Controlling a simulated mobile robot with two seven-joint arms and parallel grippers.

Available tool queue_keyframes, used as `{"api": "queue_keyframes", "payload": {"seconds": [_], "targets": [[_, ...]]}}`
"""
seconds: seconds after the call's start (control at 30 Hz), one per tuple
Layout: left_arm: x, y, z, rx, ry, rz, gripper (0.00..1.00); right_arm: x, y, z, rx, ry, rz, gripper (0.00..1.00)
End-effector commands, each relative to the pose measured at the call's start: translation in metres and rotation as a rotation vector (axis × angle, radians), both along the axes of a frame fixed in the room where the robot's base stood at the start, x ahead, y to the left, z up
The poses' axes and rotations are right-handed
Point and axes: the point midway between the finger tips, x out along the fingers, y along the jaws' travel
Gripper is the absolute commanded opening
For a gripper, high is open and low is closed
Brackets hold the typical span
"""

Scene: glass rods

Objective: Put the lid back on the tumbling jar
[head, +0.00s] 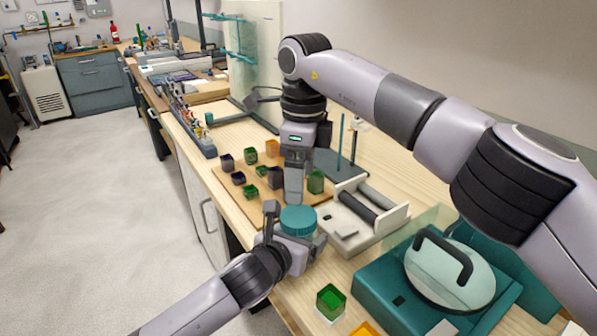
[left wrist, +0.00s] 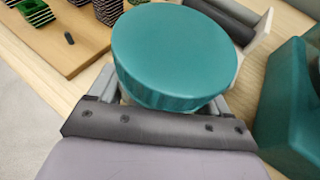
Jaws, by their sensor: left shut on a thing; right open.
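The round teal lid (head: 298,218) sits over the top of the tumbling jar, of which only a pale sliver (left wrist: 126,98) shows below the lid's ribbed rim in the left wrist view. I cannot tell how tightly the lid is seated. My left gripper (head: 296,243) is shut on the jar, with its fingers on either side below the lid (left wrist: 175,50). My right gripper (head: 294,197) points down, open, just behind and above the lid; it appears clear of it. Most of the jar body is hidden by the lid and left gripper.
A white roller stand (head: 345,236) with dark rollers is right of the jar. A teal machine with a round lid (head: 450,272) stands front right. A green cube (head: 330,302) is near the front.

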Motion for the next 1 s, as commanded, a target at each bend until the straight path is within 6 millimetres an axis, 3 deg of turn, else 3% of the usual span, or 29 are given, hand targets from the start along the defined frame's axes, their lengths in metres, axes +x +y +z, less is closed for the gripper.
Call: {"api": "queue_keyframes", "payload": {"seconds": [0.3,0.5,1.0], "targets": [[0.0003,0.0007,-0.0006,0.001,0.001,0.002,0.0,-0.0033,0.0029,0.0024,-0.021,-0.004,0.501,0.84],[0.0003,0.0007,-0.0006,0.001,0.001,0.002,0.0,-0.0048,0.0036,0.0034,-0.029,-0.001,0.72,0.84],[0.0003,0.0007,-0.0006,0.001,0.001,0.002,0.0,-0.0055,0.004,0.0037,-0.031,0.0,0.814,0.84]]}}
